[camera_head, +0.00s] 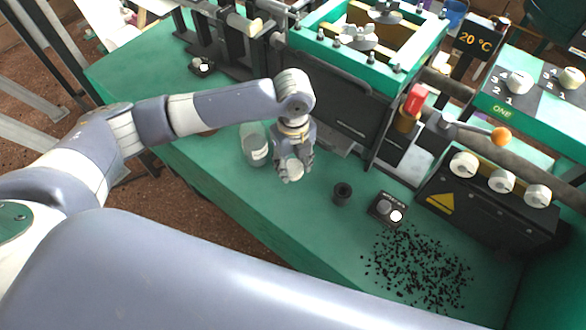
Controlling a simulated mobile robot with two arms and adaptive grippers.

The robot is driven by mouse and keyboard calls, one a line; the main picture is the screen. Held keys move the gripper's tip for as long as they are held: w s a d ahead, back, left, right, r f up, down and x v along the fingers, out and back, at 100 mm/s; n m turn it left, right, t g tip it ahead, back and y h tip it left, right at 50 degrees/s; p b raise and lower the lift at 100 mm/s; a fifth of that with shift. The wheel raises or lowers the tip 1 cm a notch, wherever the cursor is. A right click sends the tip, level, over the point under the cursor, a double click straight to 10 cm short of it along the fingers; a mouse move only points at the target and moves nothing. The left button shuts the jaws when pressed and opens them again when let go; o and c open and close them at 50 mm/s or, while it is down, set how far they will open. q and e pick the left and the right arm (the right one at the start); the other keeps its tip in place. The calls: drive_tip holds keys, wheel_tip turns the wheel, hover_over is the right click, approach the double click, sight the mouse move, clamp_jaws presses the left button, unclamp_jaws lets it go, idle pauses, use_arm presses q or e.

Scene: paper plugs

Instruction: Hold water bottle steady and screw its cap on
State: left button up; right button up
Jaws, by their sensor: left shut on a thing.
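A clear, whitish water bottle (255,148) stands on the green bench top, just left of my left gripper, with its upper part partly behind my arm. My left gripper (292,172) points down over the bench and is shut on a small pale round thing (295,168), which looks like the cap. The fingers hide part of it. The gripper is beside the bottle, not over it. I cannot tell whether the bottle's mouth is bare. My right gripper is out of view.
Right of the gripper are a small black cup-like piece (342,193), a black switch box (388,209) and scattered black granules (415,268). A green-and-black machine (345,95) stands behind. The bench's left front edge runs below the bottle. A large arm link of mine fills the foreground.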

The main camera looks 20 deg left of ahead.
use_arm(q)
drive_tip(key=s+a+r+b, duration=0.2)
drive_tip(key=s+a, duration=0.7)
drive_tip(key=s, duration=0.3)
drive_tip(key=shift+s+a, duration=0.4)
